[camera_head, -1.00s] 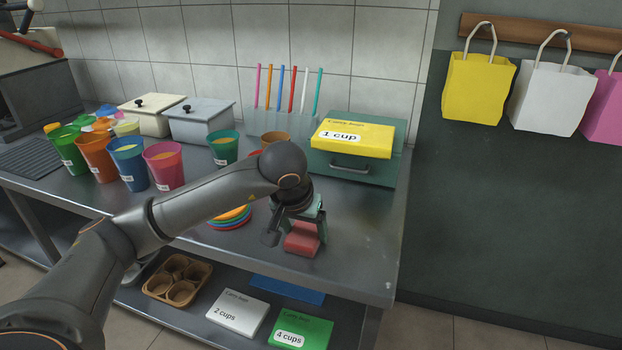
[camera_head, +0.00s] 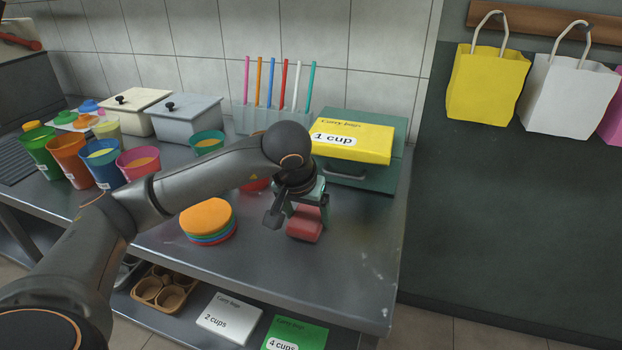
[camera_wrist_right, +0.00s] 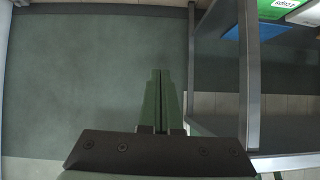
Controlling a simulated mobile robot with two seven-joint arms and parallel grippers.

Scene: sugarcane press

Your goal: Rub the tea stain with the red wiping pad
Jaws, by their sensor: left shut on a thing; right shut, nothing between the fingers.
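The red wiping pad (camera_head: 305,224) is held in my left gripper (camera_head: 308,212), which is shut on it. The pad is tilted a little, over the right part of the steel counter (camera_head: 350,265); I cannot tell whether it touches the counter. Faint pale specks show on the counter to the right of the pad, but I cannot make out a tea stain for sure. My right gripper (camera_wrist_right: 161,75) shows in the right wrist view, shut and empty, over the floor beside the counter's lower shelf.
A stack of round coloured lids (camera_head: 208,217) lies left of the pad. A green box with a yellow carry-bags box (camera_head: 352,142) stands behind it. Several coloured cups (camera_head: 138,163) stand at the left. The front right of the counter is clear. Paper bags (camera_head: 487,85) hang on the wall.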

